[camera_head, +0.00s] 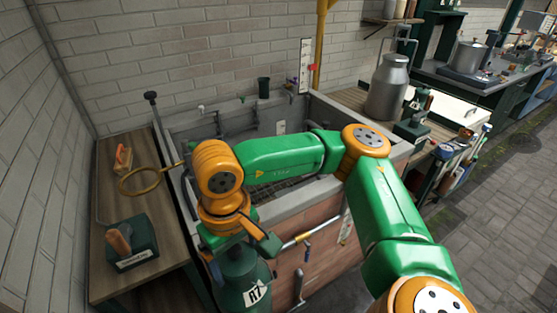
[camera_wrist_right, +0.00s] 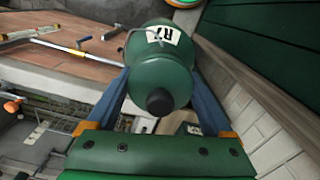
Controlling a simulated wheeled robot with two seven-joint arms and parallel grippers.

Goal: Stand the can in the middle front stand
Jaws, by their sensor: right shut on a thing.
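A dark green can (camera_head: 240,273) with a white label reading R7 hangs below my right wrist, in front of the brick-fronted basin. My right gripper (camera_head: 241,246) is shut on it. In the right wrist view the can (camera_wrist_right: 150,80) lies between the two blue fingers of the gripper (camera_wrist_right: 160,72), with its black knob towards the camera. The can's lower end is cut off in the head view. I cannot make out the middle front stand in either view. My left gripper is not in view.
The basin (camera_head: 318,262) has a grey rim and brick front. On the left, a wooden bench (camera_head: 107,275) holds a green block with a wooden handle (camera_head: 132,246); a brass ring (camera_head: 140,181) juts over it. A metal churn (camera_head: 388,88) stands at right. Paved floor (camera_head: 495,200) is clear.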

